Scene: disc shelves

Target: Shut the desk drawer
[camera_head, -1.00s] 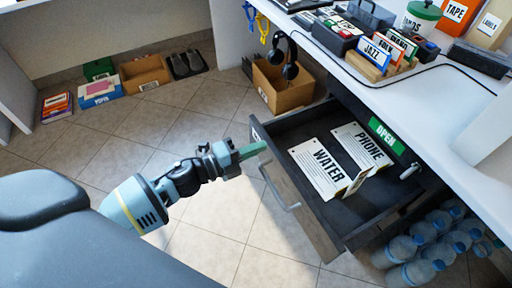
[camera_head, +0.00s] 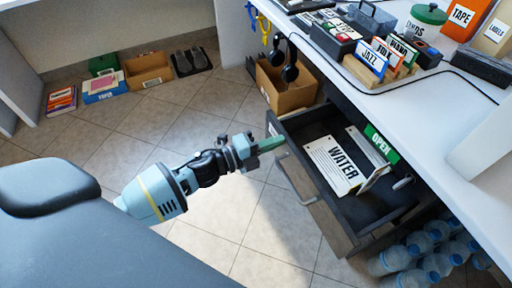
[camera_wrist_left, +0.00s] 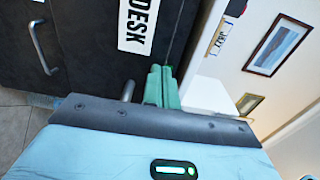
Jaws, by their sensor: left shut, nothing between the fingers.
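The desk drawer (camera_head: 318,207) stands pulled out below the white desk top, its front toward me with a metal bar handle (camera_head: 296,183). In the left wrist view the green fingers (camera_wrist_left: 160,85) point at a dark front with a DESK label (camera_wrist_left: 138,22). My right gripper is not in view.
Water bottles (camera_head: 420,250) stand under the desk at the right. File cards and a cable lie on the desk top (camera_head: 440,110). The tiled floor left of the drawer is clear.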

